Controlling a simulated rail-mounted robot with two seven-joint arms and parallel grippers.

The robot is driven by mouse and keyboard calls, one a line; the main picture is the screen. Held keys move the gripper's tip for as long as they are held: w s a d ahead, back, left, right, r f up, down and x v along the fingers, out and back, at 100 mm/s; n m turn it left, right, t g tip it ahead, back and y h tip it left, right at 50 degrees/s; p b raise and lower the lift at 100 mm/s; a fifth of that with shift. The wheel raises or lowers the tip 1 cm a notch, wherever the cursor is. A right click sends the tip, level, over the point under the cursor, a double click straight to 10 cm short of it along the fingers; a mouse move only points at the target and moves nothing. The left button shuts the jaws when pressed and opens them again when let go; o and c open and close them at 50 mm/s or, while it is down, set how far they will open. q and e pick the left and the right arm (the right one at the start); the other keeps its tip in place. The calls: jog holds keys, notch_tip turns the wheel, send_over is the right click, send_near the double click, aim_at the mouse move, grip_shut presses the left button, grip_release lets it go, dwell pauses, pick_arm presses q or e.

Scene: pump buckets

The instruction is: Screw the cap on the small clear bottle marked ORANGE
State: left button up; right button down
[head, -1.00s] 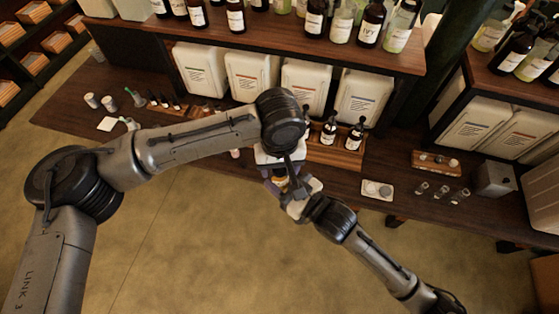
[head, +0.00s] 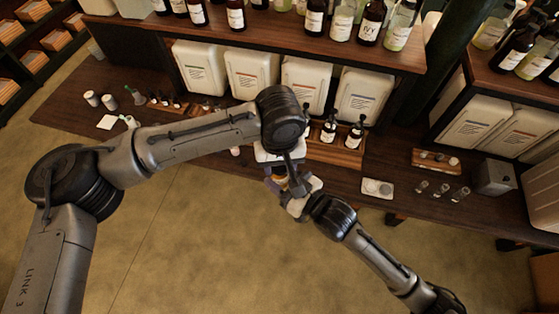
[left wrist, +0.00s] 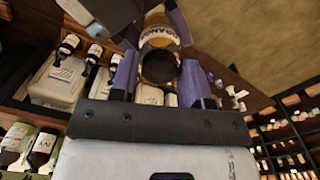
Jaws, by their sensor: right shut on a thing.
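The small bottle marked ORANGE (left wrist: 160,36) shows at the top of the left wrist view, with amber contents and a pale label. A round black cap (left wrist: 158,67) sits at its near end; I cannot tell how tightly it is seated. My left gripper (left wrist: 158,85) has its purple fingers on either side of the cap, apart, with the cap between them. My right gripper (head: 284,186) is shut on the bottle and holds it in the air before the bench. In the head view the bottle (head: 281,181) is mostly hidden by my grippers and left wrist.
The wooden bench (head: 330,180) runs behind my grippers. A wooden tray (head: 340,152) with dark pump bottles stands close behind. A white dish (head: 377,188) and several small clear bottles (head: 442,189) are to the right. Open floor lies in front.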

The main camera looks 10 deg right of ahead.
pick_arm(q)
jog(key=o, duration=0.3)
jog(key=shift+o, duration=0.2)
notch_tip(320, 180, up, 12)
dwell(0.5)
dwell(0.6)
